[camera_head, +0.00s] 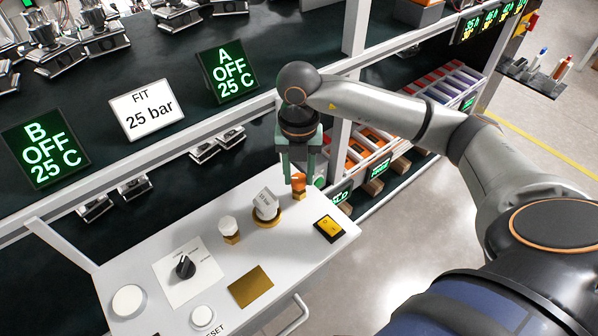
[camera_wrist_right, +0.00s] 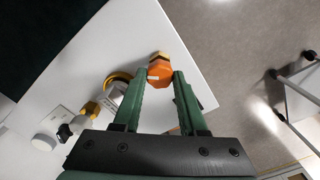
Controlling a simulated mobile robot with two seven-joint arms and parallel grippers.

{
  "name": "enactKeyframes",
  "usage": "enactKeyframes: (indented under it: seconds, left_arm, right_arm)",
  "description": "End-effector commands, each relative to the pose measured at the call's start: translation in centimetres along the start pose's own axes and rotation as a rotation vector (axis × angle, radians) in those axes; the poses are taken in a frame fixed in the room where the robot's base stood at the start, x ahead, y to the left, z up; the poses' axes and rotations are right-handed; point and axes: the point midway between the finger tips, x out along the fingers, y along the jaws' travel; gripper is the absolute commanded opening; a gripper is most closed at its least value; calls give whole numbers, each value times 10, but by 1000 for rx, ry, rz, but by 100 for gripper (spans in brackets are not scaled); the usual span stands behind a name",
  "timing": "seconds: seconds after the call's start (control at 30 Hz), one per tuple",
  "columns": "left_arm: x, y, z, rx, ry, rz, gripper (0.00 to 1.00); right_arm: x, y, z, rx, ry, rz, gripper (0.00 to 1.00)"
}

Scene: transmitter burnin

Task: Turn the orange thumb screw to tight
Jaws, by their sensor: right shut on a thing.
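The orange thumb screw (camera_head: 299,181) stands at the far end of the white panel, on a brass-coloured base. In the right wrist view the orange screw head (camera_wrist_right: 160,73) sits between the two green fingertips. My right gripper (camera_head: 298,173) reaches down over it from above, and it also shows in the right wrist view (camera_wrist_right: 161,76). It is shut on the screw. A small pale mark shows on the screw's near edge; I cannot read it. My left gripper is not in view.
Beside the screw on the panel (camera_head: 105,270) are a tilted white-faced gauge (camera_head: 265,205), a white knob (camera_head: 228,226), a yellow rocker switch (camera_head: 328,228) and a black selector (camera_head: 185,266). Behind is a dark rack with signs A OFF (camera_head: 227,72), B OFF (camera_head: 45,148) and FIT 25 bar (camera_head: 147,110).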

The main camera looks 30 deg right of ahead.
Motion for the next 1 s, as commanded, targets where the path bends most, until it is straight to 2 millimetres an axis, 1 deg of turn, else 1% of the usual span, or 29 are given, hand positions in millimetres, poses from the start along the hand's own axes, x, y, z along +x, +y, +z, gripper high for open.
enactKeyframes:
  seconds: [0.6, 0.8, 1.0]
  left_arm:
    - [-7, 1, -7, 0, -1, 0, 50]
    - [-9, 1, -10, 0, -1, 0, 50]
    - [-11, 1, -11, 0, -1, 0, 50]
  right_arm:
    - [-2, 1, 1, 574, -1, 1, 0]
    - [-2, 1, 1, 718, -1, 1, 0]
    - [-1, 1, 1, 817, -2, 1, 0]
